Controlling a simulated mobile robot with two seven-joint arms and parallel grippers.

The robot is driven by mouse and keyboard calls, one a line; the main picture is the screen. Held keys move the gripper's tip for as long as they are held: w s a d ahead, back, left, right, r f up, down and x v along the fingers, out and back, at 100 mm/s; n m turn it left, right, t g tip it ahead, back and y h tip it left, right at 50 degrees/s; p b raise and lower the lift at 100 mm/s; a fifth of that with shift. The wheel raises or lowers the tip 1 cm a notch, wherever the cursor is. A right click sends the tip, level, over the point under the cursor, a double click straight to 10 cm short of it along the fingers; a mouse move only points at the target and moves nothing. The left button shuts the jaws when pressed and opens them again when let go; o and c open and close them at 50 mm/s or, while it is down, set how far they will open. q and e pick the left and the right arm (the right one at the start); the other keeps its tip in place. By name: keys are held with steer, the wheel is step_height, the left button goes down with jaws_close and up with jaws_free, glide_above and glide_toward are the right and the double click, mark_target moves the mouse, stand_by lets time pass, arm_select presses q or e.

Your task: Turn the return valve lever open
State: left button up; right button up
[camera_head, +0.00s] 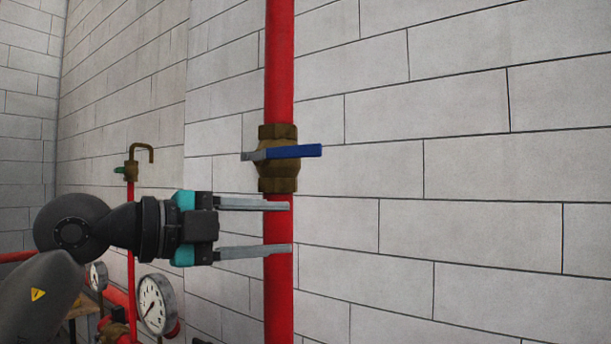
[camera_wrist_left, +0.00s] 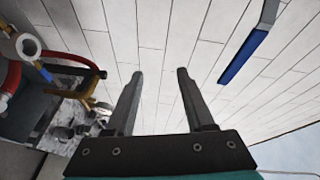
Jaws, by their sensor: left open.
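The return valve lever has a blue handle (camera_head: 297,151) and lies nearly level across a brass valve (camera_head: 278,180) on a vertical red pipe (camera_head: 279,60). My left gripper (camera_head: 290,228) is open and empty, with its fingers one above the other, below the lever. In the head view the fingertips overlap the red pipe just under the valve. In the left wrist view the blue handle (camera_wrist_left: 243,58) is at the upper right, apart from the open fingers (camera_wrist_left: 160,75). My right gripper is not in view.
A pressure gauge (camera_head: 155,304) and a smaller one (camera_head: 98,276) stand at the lower left near my arm. A thinner red pipe with a brass spout (camera_head: 140,150) rises behind. The block wall (camera_head: 480,230) is clear to the right.

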mark_target(296, 152)
arm_select(q)
steer(key=s+a+r+n+t+y, duration=0.1)
steer(key=s+a+r+t+y, duration=0.15)
steer(key=r, duration=0.25)
steer(key=s+a+r+n+t+y, duration=0.1)
steer(key=s+r+t, duration=0.2)
steer(key=r, duration=0.2)
steer(key=shift+y, duration=0.25)
steer(key=p+x, duration=0.6)
steer(key=x, duration=0.9)
steer(key=shift+w+a+p, duration=0.1)
steer(key=shift+p, duration=0.3)
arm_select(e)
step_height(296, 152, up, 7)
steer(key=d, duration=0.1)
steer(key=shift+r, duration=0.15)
arm_select(q)
jaws_close()
